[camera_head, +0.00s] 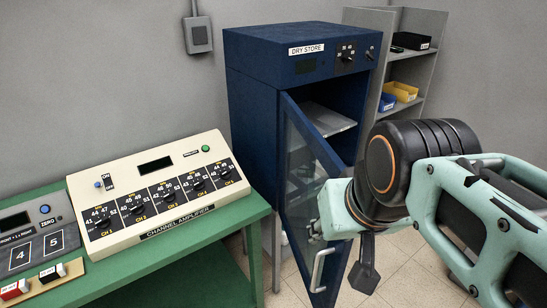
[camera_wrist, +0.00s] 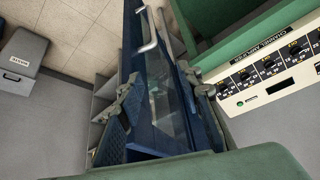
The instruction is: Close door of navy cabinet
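The navy cabinet (camera_head: 300,70), labelled DRY STORE, stands against the wall. Its glass-panelled door (camera_head: 322,160) is hinged at the left and stands wide open toward me. A pale bar handle (camera_head: 319,270) is on the door's outer face, low near the free edge; it also shows in the wrist view (camera_wrist: 147,30). My gripper (camera_head: 340,252) is at the door's free edge. In the wrist view my gripper (camera_wrist: 160,92) has its fingers spread, one on each side of the door (camera_wrist: 165,75). I cannot tell whether either finger touches it.
A green bench (camera_head: 170,262) with the cream channel amplifier (camera_head: 150,190) and a grey unit (camera_head: 35,240) stands left of the door. Grey shelves (camera_head: 425,70) with small bins stand right of the cabinet. A grey box (camera_wrist: 22,65) is on the tiled floor.

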